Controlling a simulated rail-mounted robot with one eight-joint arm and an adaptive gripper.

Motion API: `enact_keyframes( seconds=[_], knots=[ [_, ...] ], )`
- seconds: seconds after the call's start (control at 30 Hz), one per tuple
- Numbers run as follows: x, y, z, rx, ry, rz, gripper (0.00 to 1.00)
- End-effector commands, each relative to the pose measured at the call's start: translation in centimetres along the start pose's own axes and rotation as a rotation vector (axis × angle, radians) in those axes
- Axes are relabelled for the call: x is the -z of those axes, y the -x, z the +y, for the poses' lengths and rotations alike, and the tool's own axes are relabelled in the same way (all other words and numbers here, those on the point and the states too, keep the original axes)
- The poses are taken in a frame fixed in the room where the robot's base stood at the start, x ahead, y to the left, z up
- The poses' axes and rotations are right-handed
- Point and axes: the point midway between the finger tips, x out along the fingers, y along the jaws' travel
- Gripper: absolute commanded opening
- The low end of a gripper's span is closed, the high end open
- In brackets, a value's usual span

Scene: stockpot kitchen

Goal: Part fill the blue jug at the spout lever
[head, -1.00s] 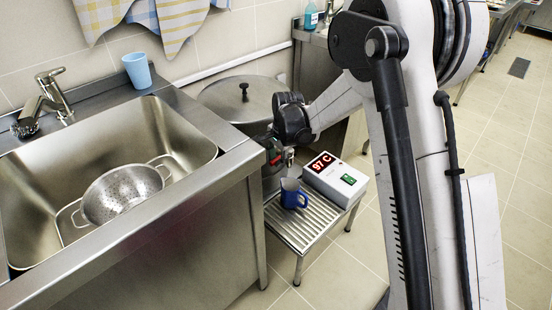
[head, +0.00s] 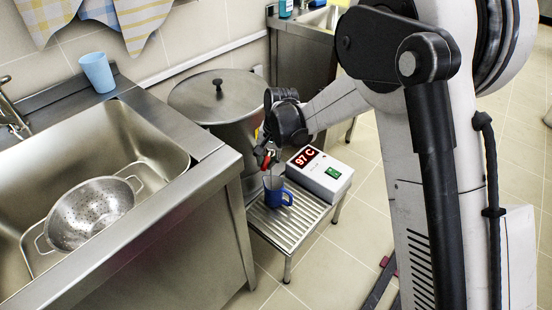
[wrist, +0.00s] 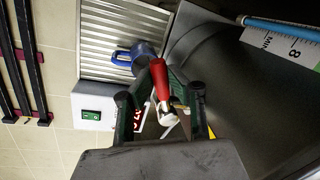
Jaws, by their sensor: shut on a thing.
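The blue jug (head: 275,194) stands upright on a slatted metal stand (head: 261,226), below the spout at the stockpot's side. It also shows in the wrist view (wrist: 136,56). My gripper (head: 266,158) is just above and behind the jug. In the wrist view, my gripper (wrist: 158,96) is shut on the red spout lever (wrist: 159,78), which sticks out between the fingers. The stockpot (head: 234,130) has its lid on. The spout is mostly hidden, and I cannot make out a stream or the level inside the jug.
A white box with a red "97 C" display and green switch (head: 335,173) sits beside the jug. A steel sink (head: 60,150) with a colander (head: 92,212) is at left. A light blue cup (head: 98,72) stands on the sink's back edge. A marked gauge (wrist: 290,42) shows in the wrist view.

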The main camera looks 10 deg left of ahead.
Motion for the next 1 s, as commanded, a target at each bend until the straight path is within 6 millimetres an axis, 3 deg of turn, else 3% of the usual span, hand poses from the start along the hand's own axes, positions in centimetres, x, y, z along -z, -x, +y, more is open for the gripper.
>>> enact_keyframes(
  seconds=[0.17,0.2,0.33,0.67,0.83,1.0],
  knots=[
    [0.1,0.0,0.1,-0.001,-0.003,0.003,0.0],
    [0.1,0.0,0.1,-0.001,-0.003,0.003,0.16],
    [0.1,0.0,0.1,-0.001,-0.003,0.002,0.34],
    [0.1,0.4,0.1,-0.001,-0.004,0.002,0.34],
    [0.1,2.4,0.1,-0.001,-0.005,0.002,0.34],
    [0.1,5.8,0.2,-0.001,-0.005,0.002,0.34]
  ],
)
